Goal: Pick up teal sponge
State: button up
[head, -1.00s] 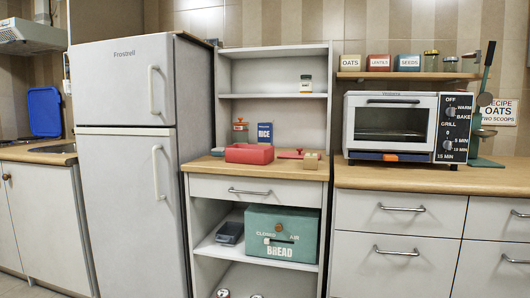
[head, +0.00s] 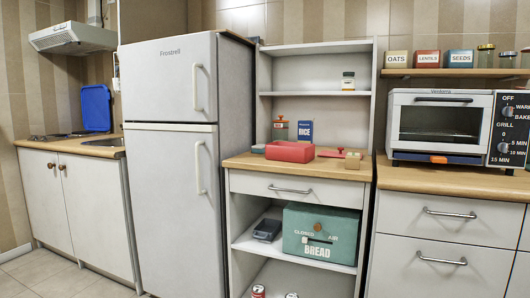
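A small teal item (head: 258,148) lies on the wooden counter (head: 240,163) of the shelf unit, just left of the red container (head: 290,151). It is small and partly hidden, so I cannot tell for certain that it is the teal sponge. My gripper is not in view.
A canister (head: 280,129), a blue rice box (head: 305,131), a flat red piece (head: 330,153) and a small beige block (head: 352,160) share the counter. A teal bread bin (head: 320,235) sits below. The fridge (head: 175,170) stands left, the oven (head: 438,125) right.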

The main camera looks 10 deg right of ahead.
aim_at(259, 148)
jog(key=u, duration=0.7)
jog(key=i, duration=2.15)
jog(key=z, duration=2.2)
jog(key=i, duration=0.5)
jog(key=u, duration=0.05)
